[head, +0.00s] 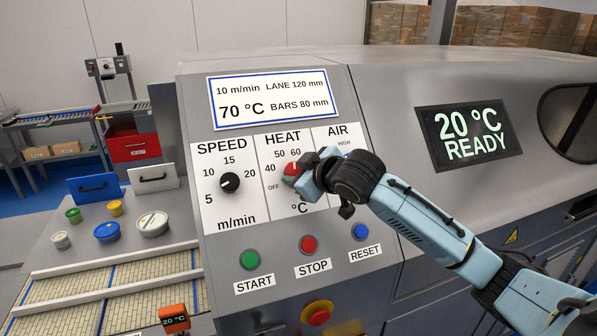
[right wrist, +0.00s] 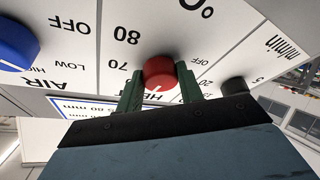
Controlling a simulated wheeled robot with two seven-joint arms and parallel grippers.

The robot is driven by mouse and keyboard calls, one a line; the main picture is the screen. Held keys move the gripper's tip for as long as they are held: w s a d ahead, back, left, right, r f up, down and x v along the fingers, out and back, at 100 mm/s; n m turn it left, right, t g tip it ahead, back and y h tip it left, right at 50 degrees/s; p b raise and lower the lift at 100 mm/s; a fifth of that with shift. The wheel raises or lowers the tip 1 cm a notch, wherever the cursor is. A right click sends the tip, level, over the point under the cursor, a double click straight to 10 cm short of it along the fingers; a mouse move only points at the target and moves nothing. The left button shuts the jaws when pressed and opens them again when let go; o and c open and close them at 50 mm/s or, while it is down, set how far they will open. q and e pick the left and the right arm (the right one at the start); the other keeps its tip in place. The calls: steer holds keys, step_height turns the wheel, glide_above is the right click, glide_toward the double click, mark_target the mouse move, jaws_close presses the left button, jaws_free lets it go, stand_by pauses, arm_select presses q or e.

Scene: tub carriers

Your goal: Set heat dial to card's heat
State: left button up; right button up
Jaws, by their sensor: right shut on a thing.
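The red heat dial (head: 290,170) is on the machine's sloped panel, partly covered by my right gripper (head: 308,178). In the right wrist view the red dial (right wrist: 159,72) sits between the two green fingers of my gripper (right wrist: 159,88), which is shut on it. Its white mark points down there, towards the HEAT label; the number beside it is hidden. The 70 and 80 marks show to its left. The card (head: 273,98) reads 70 °C, 10 m/min, LANE 120 mm, BARS 80 mm. The display (head: 468,134) reads 20 °C READY. My left gripper is out of view.
The black speed dial (head: 230,183) is left of the heat dial; the blue air dial (right wrist: 14,45) is on its other side. Green START (head: 250,259), red STOP (head: 308,244) and blue RESET (head: 360,231) buttons lie below. A red emergency button (head: 317,312) is lower.

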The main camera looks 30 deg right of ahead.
steer(key=m+h, duration=0.1)
steer(key=m, duration=0.1)
steer(key=m+h, duration=0.1)
steer(key=m, duration=0.2)
steer(key=m+h, duration=0.1)
steer(key=m, duration=0.1)
steer(key=shift+a+f+m, duration=0.1)
steer(key=shift+a+m, duration=0.25)
steer(key=shift+m, duration=0.05)
steer(key=m+h, duration=0.1)
steer(key=m, duration=0.2)
steer(key=m+h, duration=0.1)
steer(key=m, duration=0.2)
steer(key=shift+a+m+g+h, duration=0.1)
steer(key=shift+m+g+h, duration=0.2)
steer(key=o, duration=1)
steer(key=b+v, duration=0.1)
steer(key=v, duration=1.2)
steer(key=shift+a, duration=0.15)
